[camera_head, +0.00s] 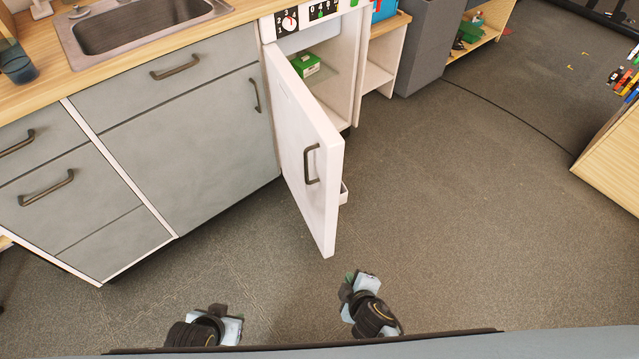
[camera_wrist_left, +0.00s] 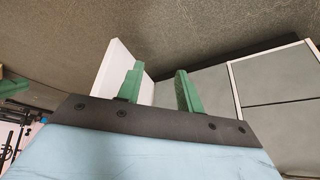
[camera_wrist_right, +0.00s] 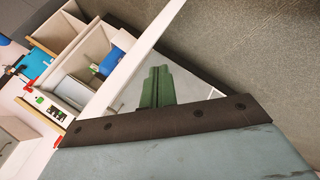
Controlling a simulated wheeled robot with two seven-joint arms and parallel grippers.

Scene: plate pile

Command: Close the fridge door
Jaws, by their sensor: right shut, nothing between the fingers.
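The white fridge door (camera_head: 312,165) stands wide open, swung out into the room, with its dark handle (camera_head: 312,163) on the face toward the left. The fridge (camera_head: 345,70) is open and shows a green box (camera_head: 305,64) on a shelf. My right gripper (camera_head: 352,279) is shut and empty, low near the door's free end; contact cannot be told.
Grey cabinets (camera_head: 185,130) with a sink (camera_head: 140,25) line the left side. A low shelf (camera_head: 380,62) and a grey bin (camera_head: 425,45) stand right of the fridge. A wooden unit (camera_head: 612,150) is at the far right. The floor (camera_head: 460,210) right of the door is clear.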

